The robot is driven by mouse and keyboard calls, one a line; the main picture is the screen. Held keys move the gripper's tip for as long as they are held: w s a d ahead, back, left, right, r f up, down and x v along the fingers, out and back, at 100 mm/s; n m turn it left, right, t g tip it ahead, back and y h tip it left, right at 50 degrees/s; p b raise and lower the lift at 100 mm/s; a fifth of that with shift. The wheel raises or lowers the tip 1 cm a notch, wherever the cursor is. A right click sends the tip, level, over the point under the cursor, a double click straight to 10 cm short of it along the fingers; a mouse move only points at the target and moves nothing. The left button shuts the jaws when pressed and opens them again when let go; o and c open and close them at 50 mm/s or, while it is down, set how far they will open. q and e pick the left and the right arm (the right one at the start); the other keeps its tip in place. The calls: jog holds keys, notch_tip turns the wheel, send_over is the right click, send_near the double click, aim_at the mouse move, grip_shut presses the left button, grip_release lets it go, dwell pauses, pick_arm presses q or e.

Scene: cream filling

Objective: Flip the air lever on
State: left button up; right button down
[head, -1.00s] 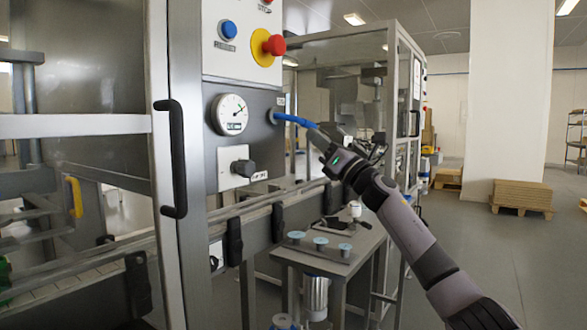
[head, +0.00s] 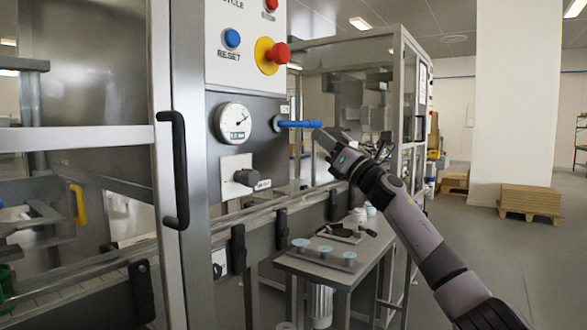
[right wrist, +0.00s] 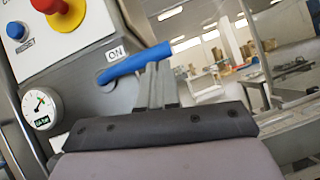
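The blue air lever (head: 300,124) sticks out to the right from its round mount on the grey machine panel, almost level in the head view. In the right wrist view the lever (right wrist: 135,64) slopes up to the right, below an ON label (right wrist: 116,52). My right gripper (head: 322,136) is just under the lever's free end, touching it or very close. In the right wrist view its fingers (right wrist: 156,84) are together with nothing visible between them. A pressure gauge (head: 233,122) sits left of the lever. My left gripper is not in view.
A red emergency button (head: 278,53) and blue reset button (head: 232,38) sit above. A black knob (head: 245,177) juts out below the gauge. A low table (head: 335,272) with small light-blue-topped parts stands below. Floor at right is open, with a pallet stack (head: 530,200).

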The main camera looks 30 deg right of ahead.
jog(key=shift+s+d+r, duration=0.1)
jog(key=shift+r, duration=0.1)
pick_arm(q)
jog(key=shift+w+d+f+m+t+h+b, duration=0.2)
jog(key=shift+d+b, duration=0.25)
jog(key=shift+b, duration=0.55)
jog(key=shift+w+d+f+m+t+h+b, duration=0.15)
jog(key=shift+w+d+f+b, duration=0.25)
jog(key=shift+b, duration=0.6)
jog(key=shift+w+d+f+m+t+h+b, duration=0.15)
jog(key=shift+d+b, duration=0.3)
jog(key=shift+b, duration=0.55)
pick_arm(e)
jog(key=s+d+f, duration=0.3)
jog(key=s+f, duration=0.5)
jog(key=f, duration=0.2)
jog(key=shift+d, duration=0.15)
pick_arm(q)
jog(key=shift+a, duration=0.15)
